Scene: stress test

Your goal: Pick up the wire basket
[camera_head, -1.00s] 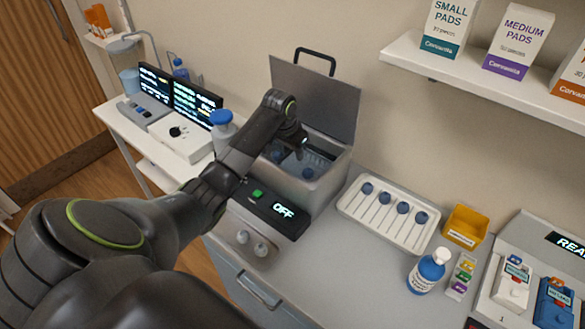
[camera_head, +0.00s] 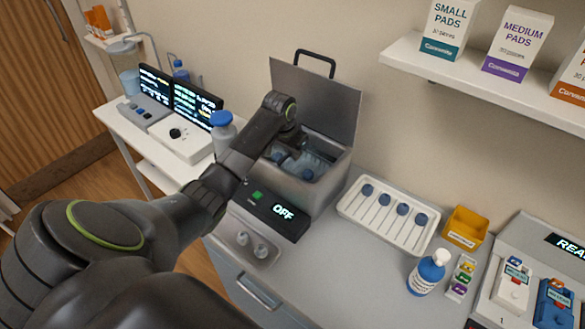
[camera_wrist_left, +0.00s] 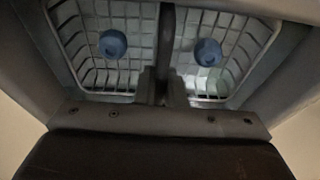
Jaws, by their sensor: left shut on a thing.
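The wire basket (camera_head: 319,161) is inside the open metal bath (camera_head: 305,190), its pale mesh showing near the bath's rim. In the left wrist view the basket (camera_wrist_left: 92,82) shows as white mesh on both sides of a dark central bar, with a blue round-topped item in each half. My left gripper (camera_head: 291,151) reaches down into the bath from above. It is shut on the basket at the central bar, which also shows in the left wrist view (camera_wrist_left: 170,85). The fingertips are partly hidden in the head view. My right gripper is not in view.
The bath's lid (camera_head: 325,95) stands open behind it, and its display reads OFF. A blue-capped bottle (camera_head: 222,130) stands close to its left. A white tray (camera_head: 388,213) with blue-headed sticks lies to the right. A shelf (camera_head: 480,85) with boxes hangs at upper right.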

